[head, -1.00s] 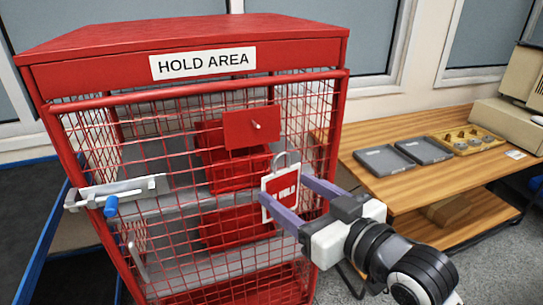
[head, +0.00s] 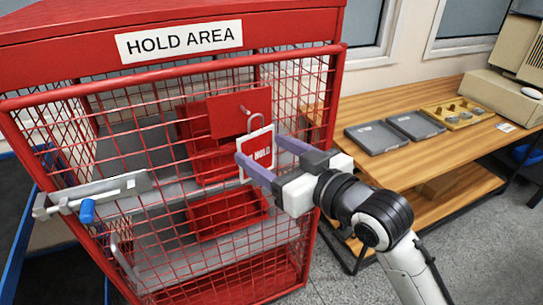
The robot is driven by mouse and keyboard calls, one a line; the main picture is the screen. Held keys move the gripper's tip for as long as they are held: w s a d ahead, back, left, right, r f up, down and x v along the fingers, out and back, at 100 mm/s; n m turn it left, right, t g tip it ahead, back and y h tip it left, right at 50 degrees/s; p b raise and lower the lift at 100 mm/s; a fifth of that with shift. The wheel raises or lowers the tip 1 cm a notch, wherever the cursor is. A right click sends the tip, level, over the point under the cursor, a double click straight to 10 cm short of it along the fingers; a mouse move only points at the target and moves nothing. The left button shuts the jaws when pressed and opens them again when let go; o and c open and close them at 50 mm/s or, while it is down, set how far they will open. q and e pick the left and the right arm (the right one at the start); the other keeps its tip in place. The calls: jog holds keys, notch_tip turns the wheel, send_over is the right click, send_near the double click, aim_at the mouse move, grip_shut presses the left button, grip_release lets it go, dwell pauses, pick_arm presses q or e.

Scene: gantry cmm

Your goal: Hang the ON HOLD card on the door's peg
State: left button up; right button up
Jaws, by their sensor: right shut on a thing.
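The ON HOLD card (head: 258,154) is white with a red centre and a wire loop (head: 256,124) at its top. My right gripper (head: 259,158) is shut on the card's edges and holds it upright in front of the mesh door. The peg (head: 245,110) sticks out of a red plate (head: 225,117) on the red cage door (head: 160,170). The loop is close to the peg, just below and right of it in the head view. I cannot tell whether the loop touches the peg or is around it. My left gripper is not in view.
Red bins (head: 228,212) stand inside the cage behind the mesh. A latch with a blue handle (head: 87,210) is on the door's left side. A wooden table (head: 380,165) with grey trays (head: 376,138) and a yellow tray (head: 476,112) stands at the right.

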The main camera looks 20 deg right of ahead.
aim_at(264, 149)
jog(key=shift+w+a+f, duration=0.1)
jog(key=shift+w, duration=1.35)
jog(key=shift+w+f, duration=0.1)
jog(key=shift+w, duration=1.3)
jog(key=shift+w+f, duration=0.4)
jog(key=shift+f, duration=0.2)
jog(key=shift+f, duration=0.55)
jog(key=o, duration=1.2)
jog(key=shift+r, duration=0.25)
jog(key=shift+c, duration=0.8)
